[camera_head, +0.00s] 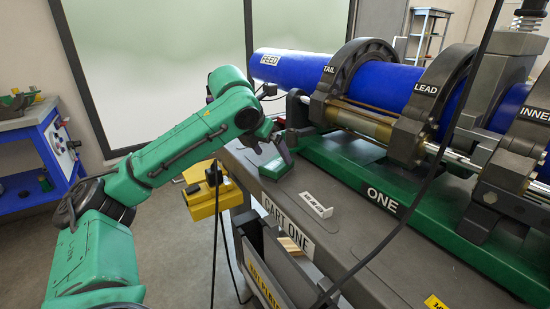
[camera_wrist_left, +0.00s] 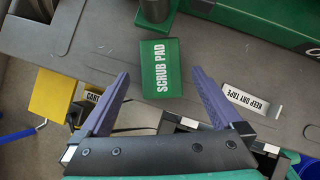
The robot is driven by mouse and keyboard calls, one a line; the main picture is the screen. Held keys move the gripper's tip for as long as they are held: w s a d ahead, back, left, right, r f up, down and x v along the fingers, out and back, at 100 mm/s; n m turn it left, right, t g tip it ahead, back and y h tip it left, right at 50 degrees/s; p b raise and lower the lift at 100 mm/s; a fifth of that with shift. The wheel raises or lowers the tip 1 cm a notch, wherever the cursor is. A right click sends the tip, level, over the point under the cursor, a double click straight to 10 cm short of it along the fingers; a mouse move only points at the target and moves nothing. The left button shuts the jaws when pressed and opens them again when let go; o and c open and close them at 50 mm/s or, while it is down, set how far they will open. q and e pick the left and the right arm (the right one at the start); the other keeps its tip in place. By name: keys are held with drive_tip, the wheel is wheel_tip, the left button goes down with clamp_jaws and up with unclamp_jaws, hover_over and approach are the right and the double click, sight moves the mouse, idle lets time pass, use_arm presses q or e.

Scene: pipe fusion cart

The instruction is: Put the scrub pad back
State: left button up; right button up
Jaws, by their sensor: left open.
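The scrub pad (camera_wrist_left: 162,85) is a green block with white lettering. In the left wrist view it lies on the grey cart top, ahead of my left gripper (camera_wrist_left: 161,75) and across the gap between its fingers. The fingers are spread wide, with clear space on both sides of the pad, and hold nothing. I cannot tell the exact height of the fingertips. My right gripper is not in view.
A white KEEP DRY TAPE holder (camera_head: 316,205) sits on the cart top (camera_head: 390,262); it also shows in the left wrist view (camera_wrist_left: 253,99). The clamp machine (camera_head: 345,160) holds blue pipe. A yellow box (camera_head: 210,195) hangs by the cart's left end.

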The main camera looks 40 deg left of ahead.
use_arm(q)
drive_tip(key=p+v, duration=0.1)
drive_tip(key=v, duration=0.7)
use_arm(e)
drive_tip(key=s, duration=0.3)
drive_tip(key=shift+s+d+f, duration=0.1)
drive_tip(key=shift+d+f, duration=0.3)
